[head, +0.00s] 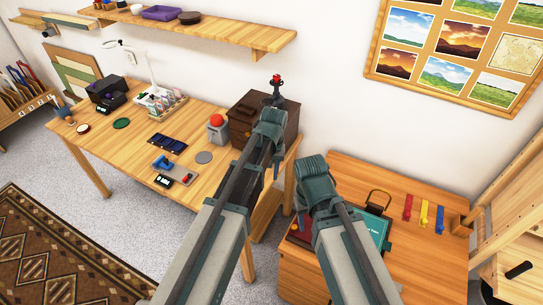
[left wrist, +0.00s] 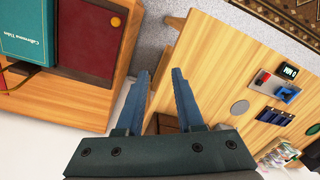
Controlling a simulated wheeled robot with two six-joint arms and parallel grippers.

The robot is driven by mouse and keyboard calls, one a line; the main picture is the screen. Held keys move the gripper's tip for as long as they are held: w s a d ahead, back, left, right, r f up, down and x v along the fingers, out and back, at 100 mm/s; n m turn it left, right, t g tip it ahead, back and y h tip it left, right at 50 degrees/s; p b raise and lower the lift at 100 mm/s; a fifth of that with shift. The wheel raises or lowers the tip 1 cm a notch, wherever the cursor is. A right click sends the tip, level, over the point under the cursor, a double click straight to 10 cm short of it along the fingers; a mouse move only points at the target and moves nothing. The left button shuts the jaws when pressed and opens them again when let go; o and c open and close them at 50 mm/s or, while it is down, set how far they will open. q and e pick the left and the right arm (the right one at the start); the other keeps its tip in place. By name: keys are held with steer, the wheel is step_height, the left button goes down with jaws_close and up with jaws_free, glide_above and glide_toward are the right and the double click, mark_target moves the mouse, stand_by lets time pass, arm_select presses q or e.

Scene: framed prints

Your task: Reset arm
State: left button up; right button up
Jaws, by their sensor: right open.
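My left gripper (head: 271,125) is at the end of the longer arm, in front of the dark brown wooden box at the right end of the long table. Its fingers are hard to make out in the head view. In the left wrist view its two blue fingers (left wrist: 160,88) stand apart with nothing between them, over the gap between the two tables. My right gripper (head: 313,170) is over the left back part of the right-hand cabinet. It is open, though its fingertips are mostly hidden. I see nothing held in it.
The long table (head: 125,165) holds a red-domed device (head: 217,122), a grey disc (head: 204,157) and a lamp. The brown box (head: 247,110) stands at its right end. The right cabinet (head: 425,255) holds a green book (left wrist: 28,32), a red book (left wrist: 92,38) and coloured tags (head: 425,214).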

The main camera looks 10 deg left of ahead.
arm_select(q)
steer(key=s+d+f+m+b, duration=0.1)
steer(key=s+m, duration=0.3)
steer(key=s, duration=1.3)
steer(key=shift+d+f+m+b, duration=0.35)
steer(key=shift+f+m+b, duration=0.05)
steer(key=shift+f+b, duration=0.05)
